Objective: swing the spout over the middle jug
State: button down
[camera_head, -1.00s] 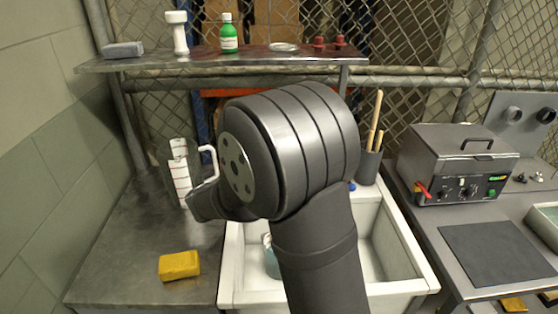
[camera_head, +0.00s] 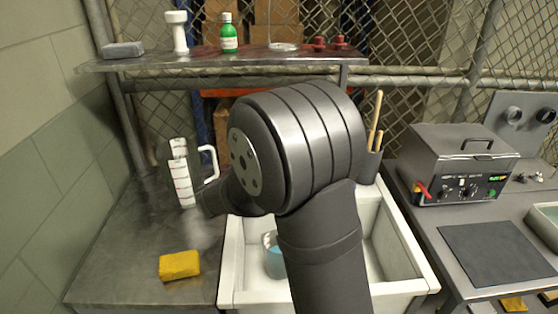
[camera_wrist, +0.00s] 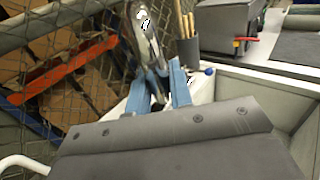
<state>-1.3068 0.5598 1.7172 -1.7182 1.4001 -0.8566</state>
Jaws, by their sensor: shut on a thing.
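In the wrist view my gripper's two blue fingers (camera_wrist: 157,84) are closed around a shiny chrome spout (camera_wrist: 147,45). My arm hides the gripper and the spout in the head view. A white jug with red marks and a handle (camera_head: 182,182) stands on the left bench. A bluish jug (camera_head: 273,262) stands in the white sink (camera_head: 392,260), partly behind my arm. I cannot tell which jug is the middle one or whether others are hidden. A white curved handle shows at the lower left of the wrist view (camera_wrist: 22,163).
A yellow sponge (camera_head: 179,265) lies on the left bench (camera_head: 115,250). A holder with wooden sticks (camera_head: 368,165) stands behind the sink. A grey lidded device (camera_head: 460,160) stands on the right bench. A shelf (camera_head: 250,56) with a green bottle (camera_head: 229,35) runs above, before a wire fence.

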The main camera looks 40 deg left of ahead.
jog(key=w+d+n+y, duration=0.1)
jog(key=w+d, duration=0.5)
jog(key=d, duration=0.6)
jog(key=shift+y, duration=0.6)
jog(key=shift+a, duration=0.1)
jog(key=c, duration=1.3)
grip_release()
jog(key=s, duration=0.5)
jog(key=s+d, duration=0.1)
jog(key=s, duration=1.1)
jog(key=shift+s+d, duration=0.2)
jog(key=shift+d, duration=0.05)
